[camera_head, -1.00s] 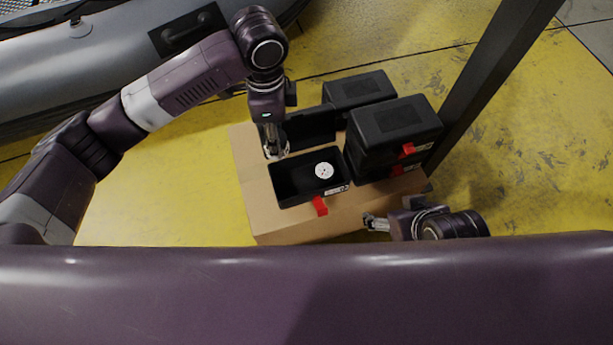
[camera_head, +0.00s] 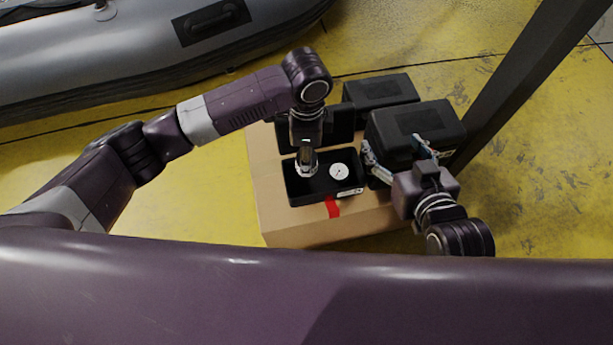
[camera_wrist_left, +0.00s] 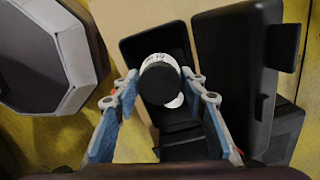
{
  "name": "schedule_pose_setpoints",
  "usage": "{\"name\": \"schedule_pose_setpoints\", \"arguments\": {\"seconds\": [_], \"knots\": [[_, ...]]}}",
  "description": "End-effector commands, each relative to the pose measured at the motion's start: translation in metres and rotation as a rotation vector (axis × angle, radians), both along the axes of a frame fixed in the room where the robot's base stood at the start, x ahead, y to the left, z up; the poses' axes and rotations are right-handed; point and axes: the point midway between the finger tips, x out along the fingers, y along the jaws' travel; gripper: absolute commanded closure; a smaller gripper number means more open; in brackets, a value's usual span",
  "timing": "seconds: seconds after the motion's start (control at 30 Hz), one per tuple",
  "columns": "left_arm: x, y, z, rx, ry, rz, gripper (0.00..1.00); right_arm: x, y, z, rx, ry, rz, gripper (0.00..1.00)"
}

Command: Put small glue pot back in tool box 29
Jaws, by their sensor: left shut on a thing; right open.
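The open black tool box (camera_head: 310,200) sits on a cardboard box, its lid (camera_head: 335,128) raised behind it; its number is too small to read. A white round disc (camera_head: 340,171) lies inside it. My left gripper (camera_head: 306,172) points down over the left part of the tool box. It is shut on the small glue pot (camera_wrist_left: 160,83), which has a black cap and white label in the left wrist view. The pot partly hides the disc there. My right gripper (camera_head: 402,155) is open, its fingers spread at the near side of the stacked black tool boxes (camera_head: 418,125).
The cardboard box (camera_head: 280,228) stands on a yellow floor. Another black case (camera_head: 382,90) is behind the stack. A dark post (camera_head: 525,80) rises at the right. A grey inflatable boat (camera_head: 110,50) lies at the back left.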

Motion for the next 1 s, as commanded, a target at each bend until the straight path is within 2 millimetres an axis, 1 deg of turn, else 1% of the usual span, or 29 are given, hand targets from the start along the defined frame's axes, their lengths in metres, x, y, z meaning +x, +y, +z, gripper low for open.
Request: {"name": "schedule_pose_setpoints", "arguments": {"seconds": [0.03,0.2,0.4,0.53,0.67,0.77,0.9,1.0], "knots": [[0.0,0.0,-0.01,0.001,0.002,0.001,0.88,0.007,0.003,0.008,0.013,-0.053,0.004,0.31],[-0.001,0.0,-0.032,0.0,0.002,0.001,0.88,0.025,0.013,0.049,0.06,-0.247,0.016,0.31],[0.0,0.0,-0.056,0.0,0.0,0.0,0.88,0.034,0.022,0.098,0.113,-0.462,0.031,0.31],[0.0,0.0,-0.064,-0.001,0.0,0.0,0.88,0.033,0.025,0.119,0.136,-0.549,0.035,0.31],[0.0,0.0,-0.068,-0.001,0.0,-0.001,0.88,0.033,0.025,0.128,0.146,-0.588,0.037,0.31],[-0.001,0.0,-0.075,0.0,0.001,-0.001,0.88,0.031,0.026,0.139,0.16,-0.639,0.04,0.31],[-0.001,0.0,-0.09,0.0,0.001,0.0,0.88,0.025,0.028,0.166,0.194,-0.768,0.047,0.31],[0.0,0.0,-0.097,0.0,0.001,0.0,0.88,0.019,0.029,0.184,0.217,-0.849,0.051,0.31]]}}
